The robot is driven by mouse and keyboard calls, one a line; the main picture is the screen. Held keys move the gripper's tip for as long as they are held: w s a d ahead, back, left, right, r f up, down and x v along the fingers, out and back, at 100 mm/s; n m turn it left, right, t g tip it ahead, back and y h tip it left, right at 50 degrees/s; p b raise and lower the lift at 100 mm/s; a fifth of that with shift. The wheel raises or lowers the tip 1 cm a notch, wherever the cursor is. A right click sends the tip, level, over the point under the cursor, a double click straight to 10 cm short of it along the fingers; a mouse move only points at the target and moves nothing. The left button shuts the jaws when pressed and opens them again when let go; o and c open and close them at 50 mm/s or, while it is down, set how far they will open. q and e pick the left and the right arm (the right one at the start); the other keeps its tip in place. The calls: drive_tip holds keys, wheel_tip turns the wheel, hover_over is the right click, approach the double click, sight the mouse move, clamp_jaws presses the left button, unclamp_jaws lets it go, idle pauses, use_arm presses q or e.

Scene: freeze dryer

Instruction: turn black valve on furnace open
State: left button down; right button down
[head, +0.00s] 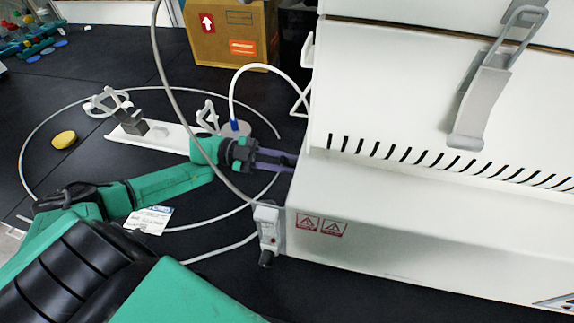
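The white furnace (400,215) fills the right side of the head view. My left arm reaches in from the left, and its gripper (285,160) is at the furnace's left side. The purple fingers lie close to each other with a dark gap between them. Their tips end at or behind the furnace edge, so I cannot tell whether they hold anything. No black valve shows clearly near the fingertips; that side of the furnace is hidden. My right gripper is not in view.
A grey cable (158,60) hangs in front of my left wrist. A white bracket (165,135), a yellow object (64,139) and a paper label (149,220) lie on the black bench (100,80). A cardboard box (230,35) stands behind. White tubing loops across the bench.

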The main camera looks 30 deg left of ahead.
use_arm(q)
drive_tip(key=m, duration=0.2)
drive_tip(key=m+b, duration=0.1)
drive_tip(key=m, duration=0.1)
drive_tip(key=m+b, duration=0.1)
drive_tip(key=shift+w+a+r+m, duration=0.1)
drive_tip(key=shift+w+r+m, duration=0.15)
drive_tip(key=shift+m, duration=0.15)
drive_tip(key=m+b, duration=0.2)
drive_tip(key=m, duration=0.1)
drive_tip(key=m+b, duration=0.1)
drive_tip(key=m, duration=0.1)
drive_tip(key=shift+r, duration=0.3)
drive_tip(key=shift+m+b, duration=0.3)
drive_tip(key=shift+m, duration=0.1)
drive_tip(key=c, duration=0.8)
unclamp_jaws()
drive_tip(key=shift+o, duration=0.2)
